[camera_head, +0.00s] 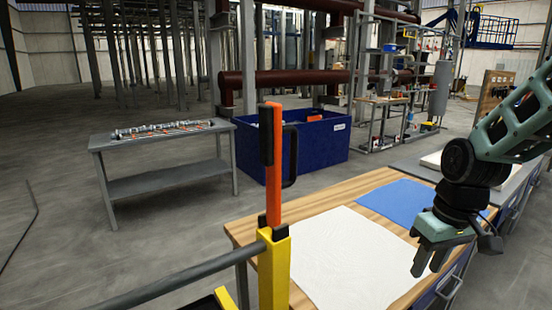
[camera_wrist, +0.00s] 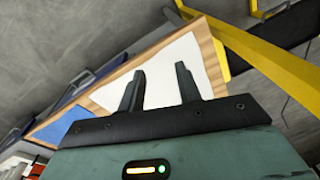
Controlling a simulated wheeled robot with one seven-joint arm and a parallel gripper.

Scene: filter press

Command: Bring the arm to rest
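My arm (camera_head: 512,125) comes in from the right edge of the head view, with its wrist bent so the gripper hangs down. My gripper (camera_head: 428,270) is over the right part of a wooden-topped bench, above the edge of a white sheet (camera_head: 345,258). In the wrist view the two fingers of my gripper (camera_wrist: 158,85) stand apart with nothing between them. The white sheet (camera_wrist: 205,62) lies behind and below the fingers there. The gripper appears clear of the bench top, though the exact height is hard to tell.
A blue sheet (camera_head: 398,203) lies on the wooden bench (camera_head: 245,233). A yellow post with an orange-red bar (camera_head: 274,165) stands at the near side, with a grey rail (camera_head: 185,283). A grey table (camera_head: 165,180) and a blue bin (camera_head: 310,150) stand farther back. Open floor lies left.

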